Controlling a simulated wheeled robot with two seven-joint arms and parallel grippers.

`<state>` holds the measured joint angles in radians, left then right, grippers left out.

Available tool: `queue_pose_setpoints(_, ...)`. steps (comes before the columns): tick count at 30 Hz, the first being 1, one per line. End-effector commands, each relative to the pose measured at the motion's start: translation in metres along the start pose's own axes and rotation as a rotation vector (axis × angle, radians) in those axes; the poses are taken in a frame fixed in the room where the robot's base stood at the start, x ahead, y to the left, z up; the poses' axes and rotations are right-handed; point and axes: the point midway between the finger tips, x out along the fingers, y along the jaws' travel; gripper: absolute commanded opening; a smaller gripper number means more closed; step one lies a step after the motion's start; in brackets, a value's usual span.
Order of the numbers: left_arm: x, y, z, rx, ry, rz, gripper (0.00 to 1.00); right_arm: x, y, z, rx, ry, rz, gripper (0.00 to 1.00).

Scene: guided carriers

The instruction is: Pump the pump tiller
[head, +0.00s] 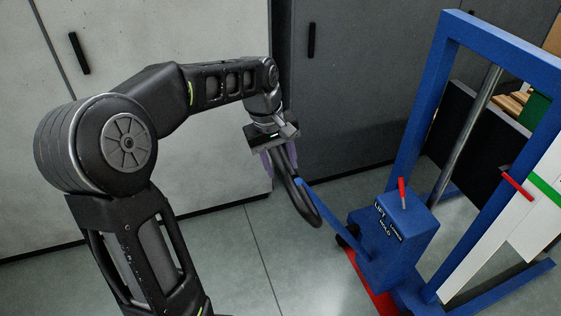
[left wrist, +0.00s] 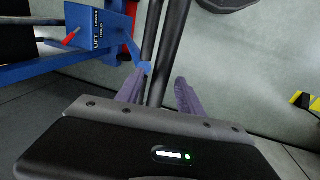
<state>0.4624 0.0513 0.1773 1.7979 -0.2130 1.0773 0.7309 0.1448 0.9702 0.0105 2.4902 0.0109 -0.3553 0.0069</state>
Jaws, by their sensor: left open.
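The pump tiller is a black looped handle (head: 304,205) on a blue bar (head: 322,196) that rises from the blue pump box of a lift carrier. My left gripper (head: 279,160) is over the upper part of the loop, pointing down, with its purple fingers apart. In the left wrist view, the black bars of the handle (left wrist: 168,50) run up between the open fingers (left wrist: 160,94). Whether a finger touches the handle I cannot tell. The handle's end nearest the gripper is hidden by it. My right gripper is not in view.
The blue pump box (head: 392,238) bears a red lever (head: 402,193) and a label with LIFT, LOWER and HOLD. The blue mast frame (head: 418,120) stands at right. Grey cabinets (head: 350,95) stand behind the gripper. Grey floor (head: 250,265) is clear left of the carrier.

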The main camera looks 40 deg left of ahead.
Motion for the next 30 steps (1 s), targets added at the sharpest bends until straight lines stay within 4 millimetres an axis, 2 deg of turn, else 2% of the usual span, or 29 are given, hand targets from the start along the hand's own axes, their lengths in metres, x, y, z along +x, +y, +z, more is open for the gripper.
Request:
queue_pose_setpoints(4,0.0,-0.0001,0.0,0.0,0.0,0.0,0.44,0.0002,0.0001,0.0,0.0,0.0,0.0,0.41)
queue_pose_setpoints(20,-0.0002,-0.0001,0.0,0.0,0.0,0.0,0.01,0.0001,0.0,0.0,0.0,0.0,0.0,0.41)
queue_pose_setpoints(30,-0.0003,-0.0001,0.0,0.0,0.0,0.0,0.0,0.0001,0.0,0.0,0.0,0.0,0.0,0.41)
